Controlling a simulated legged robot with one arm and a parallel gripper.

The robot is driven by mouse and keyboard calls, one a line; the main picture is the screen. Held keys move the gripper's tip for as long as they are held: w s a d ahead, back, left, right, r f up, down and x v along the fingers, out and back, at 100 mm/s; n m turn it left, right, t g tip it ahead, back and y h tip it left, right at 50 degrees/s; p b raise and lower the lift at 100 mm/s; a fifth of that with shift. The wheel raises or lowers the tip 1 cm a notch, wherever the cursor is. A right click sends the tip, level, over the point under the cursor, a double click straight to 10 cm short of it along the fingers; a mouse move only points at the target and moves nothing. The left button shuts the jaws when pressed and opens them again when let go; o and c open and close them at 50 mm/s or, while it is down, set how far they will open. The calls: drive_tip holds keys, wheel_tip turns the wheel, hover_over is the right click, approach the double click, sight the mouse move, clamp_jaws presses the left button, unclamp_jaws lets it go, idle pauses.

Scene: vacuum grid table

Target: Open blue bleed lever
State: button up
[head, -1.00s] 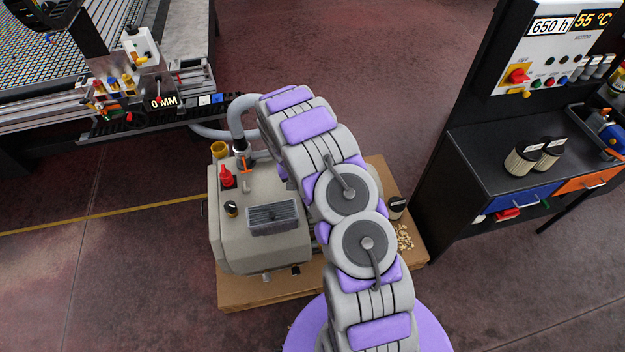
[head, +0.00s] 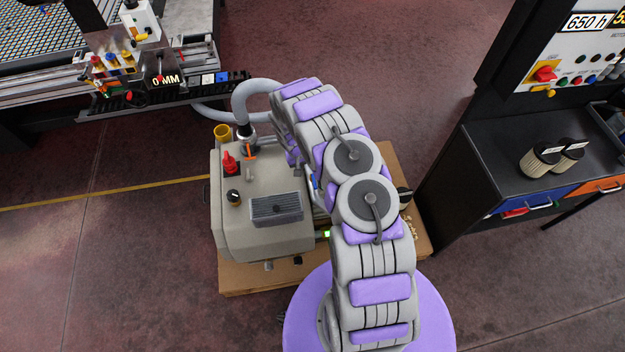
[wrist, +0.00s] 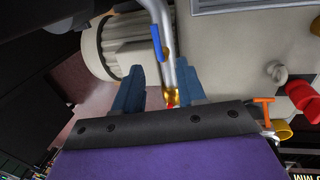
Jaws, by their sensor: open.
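The blue lever (wrist: 157,43) shows in the wrist view, lying along a bare metal pipe (wrist: 163,22) with a brass fitting (wrist: 172,97) at its near end. My gripper (wrist: 160,66) is open, its two blue-grey fingers on either side of the pipe. The lever lies just beyond the fingertips, between their lines, and looks untouched. In the head view my arm covers most of the gripper. A small blue piece (head: 315,181) shows beside the arm; I cannot tell whether it is the lever or a finger.
The beige pump (head: 265,235) stands on a pallet (head: 240,280), with a red knob (head: 229,162), an orange-handled valve (head: 249,152) and a grey hose (head: 240,100). A ribbed motor housing (wrist: 110,45) is close to the left finger. A black workbench (head: 490,150) stands right.

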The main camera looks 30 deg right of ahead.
sight(314, 182)
drive_tip(key=x, duration=0.3)
drive_tip(key=d+x, duration=0.1)
drive_tip(key=x, duration=0.5)
drive_tip(key=shift+d+r, duration=0.1)
drive_tip(key=shift+d, duration=0.05)
drive_tip(key=shift+s+a+f, duration=0.1)
drive_tip(key=shift+a+f, duration=0.15)
drive_tip(key=shift+f, duration=0.25)
drive_tip(key=shift+s+a+f, duration=0.1)
drive_tip(key=shift+a+f, duration=0.2)
drive_tip(key=shift+f, duration=0.2)
drive_tip(key=shift+w+d, duration=0.1)
drive_tip(key=shift+d, duration=0.4)
drive_tip(key=shift+c, duration=0.3)
drive_tip(key=shift+d, duration=0.1)
drive_tip(key=shift+c, duration=1.4)
drive_tip(key=shift+a, duration=0.4)
clamp_jaws()
drive_tip(key=shift+d, duration=0.2)
